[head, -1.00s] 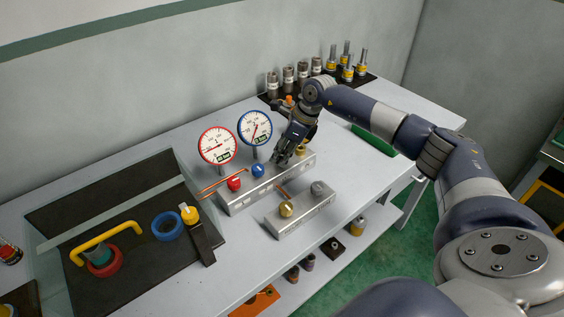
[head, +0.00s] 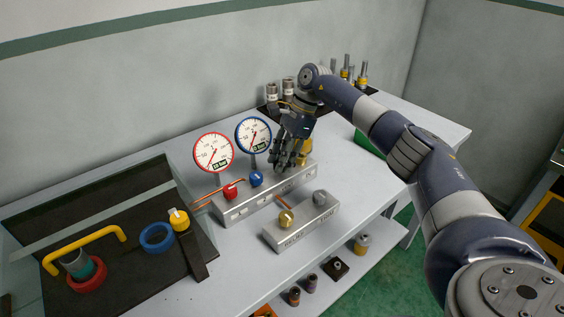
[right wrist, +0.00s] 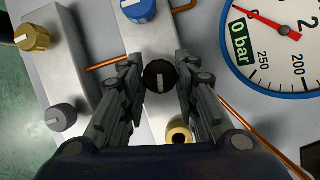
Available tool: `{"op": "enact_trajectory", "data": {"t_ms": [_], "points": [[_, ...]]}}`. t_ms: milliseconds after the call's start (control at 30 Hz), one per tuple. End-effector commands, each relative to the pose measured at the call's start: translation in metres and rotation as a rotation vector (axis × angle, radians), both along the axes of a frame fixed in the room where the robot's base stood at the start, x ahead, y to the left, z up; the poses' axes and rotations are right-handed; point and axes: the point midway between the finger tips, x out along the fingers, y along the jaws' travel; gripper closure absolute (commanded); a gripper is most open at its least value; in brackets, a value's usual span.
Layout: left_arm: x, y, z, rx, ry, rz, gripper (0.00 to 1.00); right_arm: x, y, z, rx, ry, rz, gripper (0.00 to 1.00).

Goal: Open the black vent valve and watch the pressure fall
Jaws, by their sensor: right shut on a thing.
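The black vent valve (right wrist: 160,76) is a round knob with a white line along the length of the grey manifold. In the right wrist view my right gripper (right wrist: 160,80) has a finger on either side of it and is shut on it. In the head view the right gripper (head: 287,160) hides the black valve. The red-rimmed gauge (head: 213,152) has its needle toward the lower left. The blue-rimmed gauge (head: 253,135) stands beside it; its label reads 0 bar in the right wrist view (right wrist: 238,42). My left gripper is not in view.
The manifold (head: 236,210) also carries a red knob (head: 230,191) and a blue knob (head: 256,179). A smaller block (head: 303,232) with brass and grey knobs stands in front. Fittings stand behind my right arm.

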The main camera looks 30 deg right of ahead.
Motion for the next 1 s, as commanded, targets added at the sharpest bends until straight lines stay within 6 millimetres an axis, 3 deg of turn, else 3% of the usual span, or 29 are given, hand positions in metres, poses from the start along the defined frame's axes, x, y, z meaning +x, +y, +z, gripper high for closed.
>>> {"op": "enact_trajectory", "data": {"t_ms": [533,567,633,1000], "points": [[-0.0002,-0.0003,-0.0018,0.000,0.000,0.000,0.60,0.0008,-0.0004,0.0006,-0.001,-0.003,0.023,0.95],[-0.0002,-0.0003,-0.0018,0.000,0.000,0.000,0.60,0.0008,-0.0004,0.0006,-0.001,-0.003,0.023,0.64],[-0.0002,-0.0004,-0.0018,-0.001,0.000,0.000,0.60,0.0007,-0.0003,0.0006,-0.001,-0.003,0.023,0.51],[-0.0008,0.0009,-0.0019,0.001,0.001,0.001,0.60,0.0004,-0.0014,0.0025,-0.001,-0.001,0.022,0.51]]}}
